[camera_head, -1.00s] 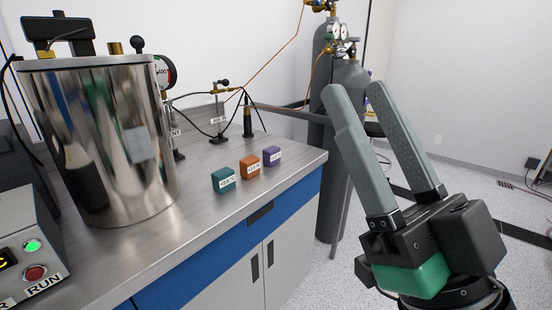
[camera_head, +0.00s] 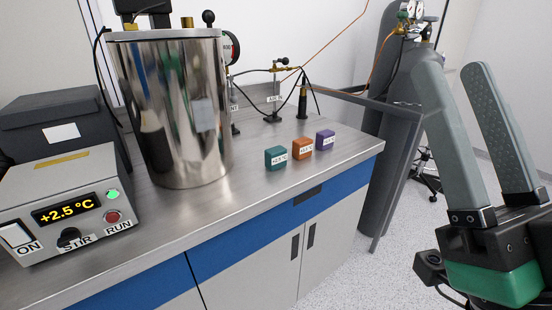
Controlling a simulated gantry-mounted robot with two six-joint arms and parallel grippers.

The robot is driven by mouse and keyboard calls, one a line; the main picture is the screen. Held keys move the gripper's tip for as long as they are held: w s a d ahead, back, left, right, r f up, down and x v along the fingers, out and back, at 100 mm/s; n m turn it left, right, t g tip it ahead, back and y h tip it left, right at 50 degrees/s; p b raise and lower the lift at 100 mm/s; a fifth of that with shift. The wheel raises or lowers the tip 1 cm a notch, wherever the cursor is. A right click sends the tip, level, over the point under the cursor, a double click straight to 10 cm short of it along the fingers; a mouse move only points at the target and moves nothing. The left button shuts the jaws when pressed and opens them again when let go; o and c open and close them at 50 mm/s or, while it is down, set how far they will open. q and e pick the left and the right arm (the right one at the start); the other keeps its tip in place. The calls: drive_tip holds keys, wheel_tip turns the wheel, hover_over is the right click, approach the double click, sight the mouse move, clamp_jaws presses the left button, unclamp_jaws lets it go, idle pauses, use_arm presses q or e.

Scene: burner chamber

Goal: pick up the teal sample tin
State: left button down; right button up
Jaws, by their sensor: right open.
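The teal sample tin (camera_head: 275,158) is a small block with a white label. It stands on the steel bench top, leftmost in a row of three small tins. My right gripper (camera_head: 448,75) is open and empty. It is at the right of the view, well to the right of the tins and apart from them, with its two grey fingers pointing up in the picture. My left gripper is not in view.
An orange tin (camera_head: 302,148) and a purple tin (camera_head: 325,140) stand right of the teal one. A shiny steel vessel (camera_head: 180,110) and a control box (camera_head: 75,205) reading +2.5 °C stand left. Valve fittings (camera_head: 278,95) are behind. Bench front (camera_head: 230,218) is clear.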

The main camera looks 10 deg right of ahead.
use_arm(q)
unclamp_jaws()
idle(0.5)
